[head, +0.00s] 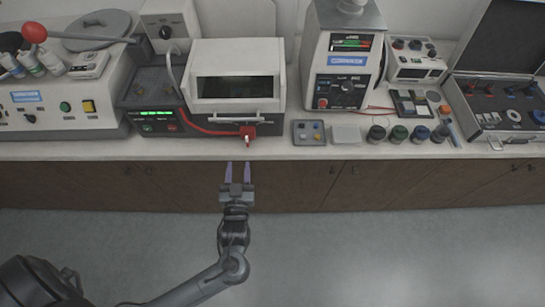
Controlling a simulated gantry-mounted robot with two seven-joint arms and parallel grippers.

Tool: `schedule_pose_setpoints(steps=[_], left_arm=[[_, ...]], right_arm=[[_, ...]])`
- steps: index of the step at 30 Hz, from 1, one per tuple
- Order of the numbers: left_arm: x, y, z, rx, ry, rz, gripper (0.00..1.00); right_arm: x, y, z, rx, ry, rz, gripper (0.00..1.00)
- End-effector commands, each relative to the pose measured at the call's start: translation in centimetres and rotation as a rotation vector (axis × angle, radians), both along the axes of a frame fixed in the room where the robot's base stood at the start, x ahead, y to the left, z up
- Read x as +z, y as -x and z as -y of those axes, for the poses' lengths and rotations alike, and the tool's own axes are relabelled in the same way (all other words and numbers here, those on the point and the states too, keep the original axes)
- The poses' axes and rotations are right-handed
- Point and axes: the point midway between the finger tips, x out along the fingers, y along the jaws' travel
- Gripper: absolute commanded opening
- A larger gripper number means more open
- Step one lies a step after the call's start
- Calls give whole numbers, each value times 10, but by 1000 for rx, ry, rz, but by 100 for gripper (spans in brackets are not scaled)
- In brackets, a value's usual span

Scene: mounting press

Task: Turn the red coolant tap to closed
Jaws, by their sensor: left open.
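The red coolant tap (248,133) sits at the front of the white boxy machine (238,70), at the end of a red hose that runs along the machine's front edge. My left gripper (238,172) is in front of the bench edge, just below the tap in the picture. My right gripper is not in the view.
The white bench top (290,150) has a narrow clear strip along its front. A small tray (309,132) with buttons and several dark jars stand right of the tap. A control panel (157,122) with green lights is left. Brown cabinets are below.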

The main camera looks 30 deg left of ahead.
Motion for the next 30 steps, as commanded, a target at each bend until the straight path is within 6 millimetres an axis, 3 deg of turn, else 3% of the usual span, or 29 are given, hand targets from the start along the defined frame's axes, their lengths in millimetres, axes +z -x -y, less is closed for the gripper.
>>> schedule_pose_setpoints(steps=[1, 7, 16, 30], left_arm=[[-22, -5, 4, -8, 1, 8, 44], [-35, -15, 8, -16, 6, 34, 44], [-36, -34, -1, -17, 4, 43, 44], [-36, -94, -39, -18, 6, 42, 44]], right_arm=[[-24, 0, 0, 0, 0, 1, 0], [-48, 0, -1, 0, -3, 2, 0], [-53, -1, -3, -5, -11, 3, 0], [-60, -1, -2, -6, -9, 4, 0]])
